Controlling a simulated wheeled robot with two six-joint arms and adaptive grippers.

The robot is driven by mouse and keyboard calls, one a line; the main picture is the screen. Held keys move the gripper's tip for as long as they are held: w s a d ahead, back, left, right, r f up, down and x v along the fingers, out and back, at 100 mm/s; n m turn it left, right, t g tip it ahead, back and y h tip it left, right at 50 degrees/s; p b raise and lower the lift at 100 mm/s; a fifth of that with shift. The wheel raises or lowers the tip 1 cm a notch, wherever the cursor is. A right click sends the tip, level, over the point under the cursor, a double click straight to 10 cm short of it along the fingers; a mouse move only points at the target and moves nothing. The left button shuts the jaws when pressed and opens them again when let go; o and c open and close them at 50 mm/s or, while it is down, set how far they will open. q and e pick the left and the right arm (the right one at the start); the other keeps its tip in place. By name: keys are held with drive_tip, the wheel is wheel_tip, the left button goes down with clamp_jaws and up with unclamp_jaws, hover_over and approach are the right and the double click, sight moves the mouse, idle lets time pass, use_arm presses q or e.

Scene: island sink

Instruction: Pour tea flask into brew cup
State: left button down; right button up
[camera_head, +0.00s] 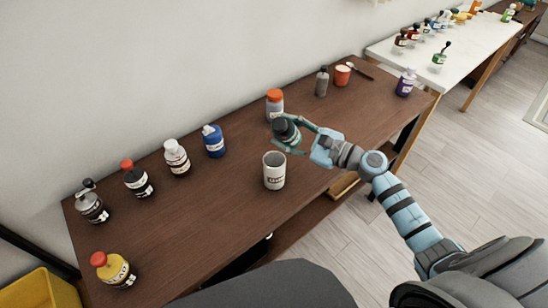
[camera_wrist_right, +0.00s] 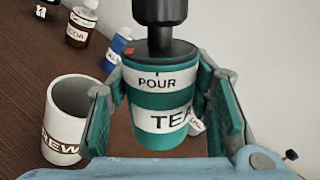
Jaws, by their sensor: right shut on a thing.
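The tea flask is a dark teal bottle with a black cap and white bands reading "POUR" and "TEA". In the head view the tea flask (camera_head: 287,131) is tilted above the brown table; it fills the middle of the right wrist view (camera_wrist_right: 165,100). My right gripper (camera_head: 293,133) is shut around its body; both fingers show beside it in the wrist view (camera_wrist_right: 160,112). The brew cup (camera_head: 274,172), white with dark lettering, stands upright on the table, just in front of the flask and apart from it. It shows at left in the wrist view (camera_wrist_right: 75,120). My left gripper is not in view.
An orange-capped bottle (camera_head: 275,103) stands just behind the flask. A blue bottle (camera_head: 213,141), a white-capped bottle (camera_head: 176,157) and other bottles line the table's left side. A grey bottle (camera_head: 322,82) and an orange cup (camera_head: 342,76) stand at the back. The table's front middle is clear.

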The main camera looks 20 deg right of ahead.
drive_tip(key=shift+s+a+r+n+p, duration=0.15)
drive_tip(key=shift+s+a+n+p, duration=0.1)
drive_tip(key=shift+a+n+p, duration=0.25)
drive_tip(key=shift+s+f+n+b, duration=0.1)
drive_tip(key=shift+f+n+b, duration=0.4)
drive_tip(key=shift+n, duration=0.4)
idle(0.9)
drive_tip(key=shift+s+a+r+n+h+p, duration=0.1)
drive_tip(key=shift+r+n+p, duration=0.2)
drive_tip(key=shift+n, duration=0.5)
drive_tip(key=shift+w+r+n+h+p, duration=0.1)
drive_tip(key=shift+r+n+p, duration=0.2)
drive_tip(key=shift+n, duration=0.5)
drive_tip(key=shift+s+a+r+n+h+p, duration=0.1)
drive_tip(key=shift+r+n+p, duration=0.15)
drive_tip(key=shift+n, duration=0.55)
idle(1.8)
